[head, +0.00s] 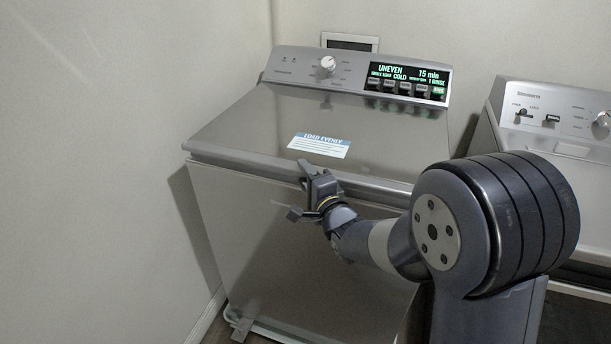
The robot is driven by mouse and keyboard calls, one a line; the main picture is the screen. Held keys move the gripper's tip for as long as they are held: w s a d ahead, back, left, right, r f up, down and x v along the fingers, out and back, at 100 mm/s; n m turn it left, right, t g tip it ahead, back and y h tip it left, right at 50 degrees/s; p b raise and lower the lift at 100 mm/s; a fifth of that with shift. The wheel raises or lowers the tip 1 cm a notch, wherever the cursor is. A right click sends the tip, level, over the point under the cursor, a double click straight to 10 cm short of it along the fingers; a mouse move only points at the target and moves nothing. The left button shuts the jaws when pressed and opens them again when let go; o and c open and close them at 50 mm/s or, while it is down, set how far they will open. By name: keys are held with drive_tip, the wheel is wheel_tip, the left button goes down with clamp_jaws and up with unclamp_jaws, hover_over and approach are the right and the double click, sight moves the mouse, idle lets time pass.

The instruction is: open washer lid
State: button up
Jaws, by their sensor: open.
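The topload washer (290,235) stands ahead, grey and boxy, with a control panel at the back. Its lid (250,120) lies flat and shut on top, with a blue and white "LOAD EVENLY" label (319,145) near the front edge. I cannot tell whether the upper finger touches the rim. Part of the lid's right front edge is hidden behind my arm.
A second appliance (560,120) with knobs stands close on the right, with a narrow gap between. A plain wall (90,150) runs along the left. The control panel (355,75) with a knob and lit display rises behind the lid.

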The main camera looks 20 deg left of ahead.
drive_tip(key=shift+c, duration=0.5)
clamp_jaws()
